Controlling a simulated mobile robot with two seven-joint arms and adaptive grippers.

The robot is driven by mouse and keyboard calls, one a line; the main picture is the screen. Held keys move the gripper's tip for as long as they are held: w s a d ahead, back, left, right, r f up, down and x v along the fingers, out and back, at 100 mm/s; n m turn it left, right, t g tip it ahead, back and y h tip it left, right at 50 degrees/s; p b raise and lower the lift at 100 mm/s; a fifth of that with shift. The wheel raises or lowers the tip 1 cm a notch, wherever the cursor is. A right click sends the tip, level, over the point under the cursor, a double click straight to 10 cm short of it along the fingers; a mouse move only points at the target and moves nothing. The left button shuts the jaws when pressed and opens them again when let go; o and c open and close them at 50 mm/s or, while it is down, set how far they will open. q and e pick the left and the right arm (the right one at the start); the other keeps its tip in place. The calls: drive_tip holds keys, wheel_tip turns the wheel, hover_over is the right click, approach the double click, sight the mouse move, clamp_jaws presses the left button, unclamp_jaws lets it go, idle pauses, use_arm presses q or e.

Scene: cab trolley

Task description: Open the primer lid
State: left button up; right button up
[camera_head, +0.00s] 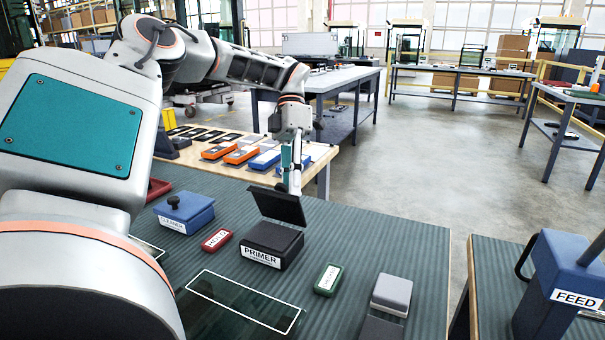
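The black primer box (271,244) with a white PRIMER label stands on the dark ribbed table top. Its black lid (277,207) is raised and tilted up at the back of the box. My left gripper (291,188) points down right behind the raised lid, which hides its fingertips. I cannot tell whether the fingers touch the lid or are apart. My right gripper is not in view.
A blue cleaner box (186,211) and a red block (216,240) stand left of the primer box. A green block (328,280) and a grey box (391,294) are to its right. A blue FEED container (555,290) stands on the right-hand table (490,265).

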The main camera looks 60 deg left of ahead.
use_arm(q)
drive_tip(key=shift+o, duration=1)
drive_tip(key=shift+w+a, duration=0.1)
drive_tip(key=shift+a, duration=0.2)
drive_tip(key=d+r+v, duration=0.1)
drive_tip(key=v, duration=0.7)
drive_tip(key=shift+s, duration=0.35)
drive_tip(key=shift+r, duration=0.15)
